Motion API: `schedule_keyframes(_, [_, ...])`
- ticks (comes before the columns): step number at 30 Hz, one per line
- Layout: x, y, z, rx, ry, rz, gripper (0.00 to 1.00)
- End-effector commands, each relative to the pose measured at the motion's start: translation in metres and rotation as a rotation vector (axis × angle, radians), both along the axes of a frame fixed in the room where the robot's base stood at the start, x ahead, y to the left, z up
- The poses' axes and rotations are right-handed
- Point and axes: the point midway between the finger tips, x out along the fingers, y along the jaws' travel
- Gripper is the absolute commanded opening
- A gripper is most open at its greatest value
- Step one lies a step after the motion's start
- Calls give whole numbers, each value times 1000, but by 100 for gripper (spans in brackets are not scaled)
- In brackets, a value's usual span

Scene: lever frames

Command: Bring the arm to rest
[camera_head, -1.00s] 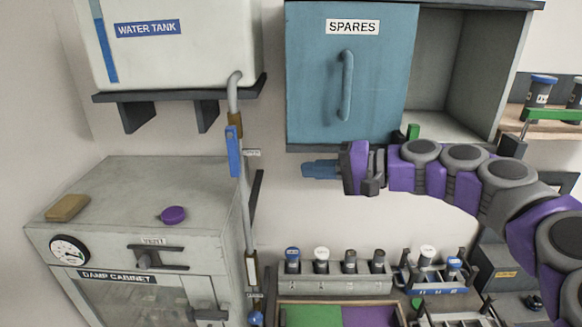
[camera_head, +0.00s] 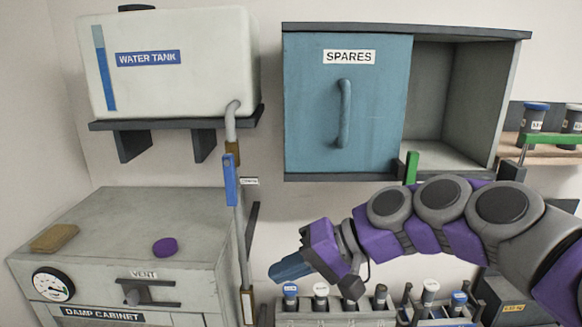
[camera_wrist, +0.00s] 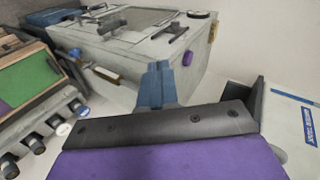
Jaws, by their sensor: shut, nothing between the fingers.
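My purple and grey arm enters from the right in the head view and reaches left. My gripper (camera_head: 290,268) has blue fingers, shut and empty, pointing left and slightly down. It is in free air, in front of the wall and the row of capped bottles, below the blue SPARES door (camera_head: 347,115). In the wrist view the blue fingers (camera_wrist: 155,84) are together, with the damp cabinet (camera_wrist: 135,55) beyond them. No held object shows.
The damp cabinet (camera_head: 120,235) stands left, with a sponge (camera_head: 54,237) and purple disc (camera_head: 165,247) on top. A water tank (camera_head: 178,70) sits above it. A pipe with a blue lever (camera_head: 230,180) runs down beside the gripper. Capped bottles (camera_head: 320,295) stand below.

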Motion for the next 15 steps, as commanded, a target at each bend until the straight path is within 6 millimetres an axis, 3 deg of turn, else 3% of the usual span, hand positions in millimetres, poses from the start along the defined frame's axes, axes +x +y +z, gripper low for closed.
schedule_keyframes(1, [-27,6,-31,-101,4,35,0])
schedule_keyframes(5, [-84,-4,-99,-350,35,89,0])
schedule_keyframes(9, [-140,-41,-171,-597,104,106,0])
schedule_keyframes(12, [-176,-76,-212,-744,167,96,0])
schedule_keyframes(15, [-206,-106,-241,-855,229,76,0])
